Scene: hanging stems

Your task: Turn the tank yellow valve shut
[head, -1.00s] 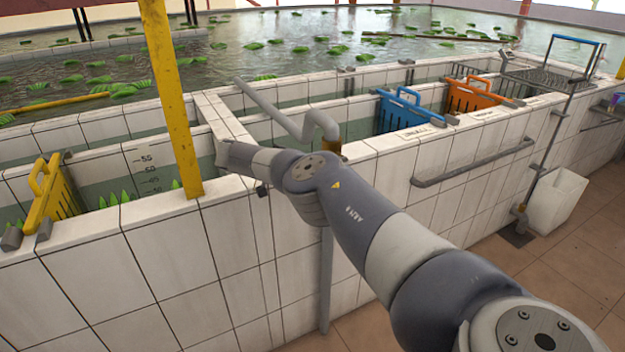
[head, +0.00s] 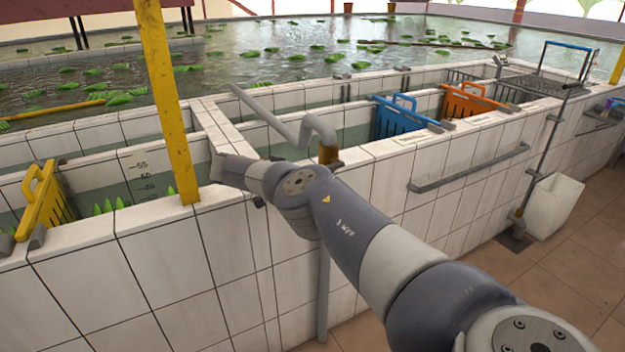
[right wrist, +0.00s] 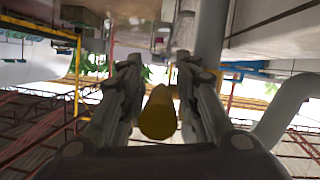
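A yellow valve part (right wrist: 158,115) with a rounded end shows in the right wrist view, between the two fingers of my right gripper (right wrist: 158,78). The fingers stand apart on either side of it; I cannot tell whether they touch it. In the head view my right arm reaches from the lower right to the tank's front wall, and its gripper is hidden. A yellow-brown fitting (head: 328,153) on a grey bent pipe shows just behind my wrist; I cannot tell whether it is the same part. My left gripper is not in view.
The white-tiled tank wall (head: 150,270) runs across the front. A yellow post (head: 165,100) stands left of my wrist. A grey pipe (right wrist: 285,110) runs close to the right finger. Yellow (head: 40,208), blue (head: 398,118) and orange (head: 468,101) slotted panels sit in the channels.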

